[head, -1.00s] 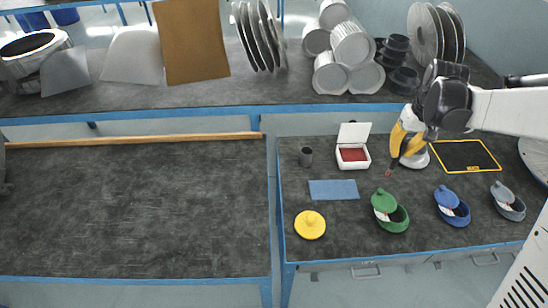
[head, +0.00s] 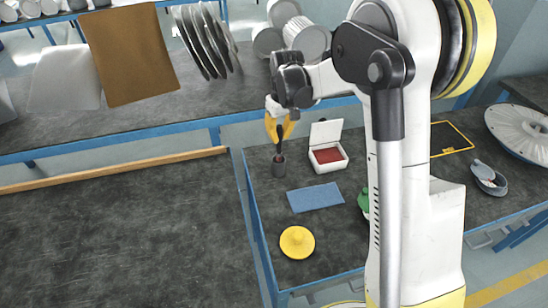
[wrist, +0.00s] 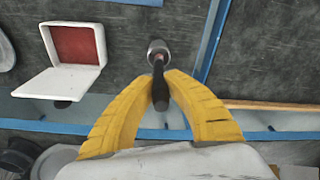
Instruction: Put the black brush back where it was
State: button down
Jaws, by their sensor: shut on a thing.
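My gripper (head: 280,138) is shut on the black brush (head: 279,149), its yellow fingers closed around the handle. The brush hangs roughly upright, tip down, over the small dark grey cup (head: 279,168) at the far left corner of the right bench. In the wrist view the brush (wrist: 160,84) runs from between the fingertips (wrist: 160,92) to the cup (wrist: 158,46), and its reddish tip lies at the cup's mouth. I cannot tell whether the tip is inside the cup or just above it.
A white open box (head: 328,158) with a red inside stands right of the cup. A blue cloth (head: 315,197) and a yellow lid (head: 297,242) lie nearer. My arm hides part of a green pot (head: 364,201). The left bench (head: 110,230) is mostly bare.

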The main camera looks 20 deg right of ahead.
aim_at(279, 153)
notch_tip(279, 153, down, 6)
jog(key=shift+f+b, duration=0.2)
jog(key=shift+b, duration=0.8)
jog(key=shift+f, duration=0.1)
jog(key=c, duration=1.5)
grip_release()
jog(key=shift+o, duration=0.2)
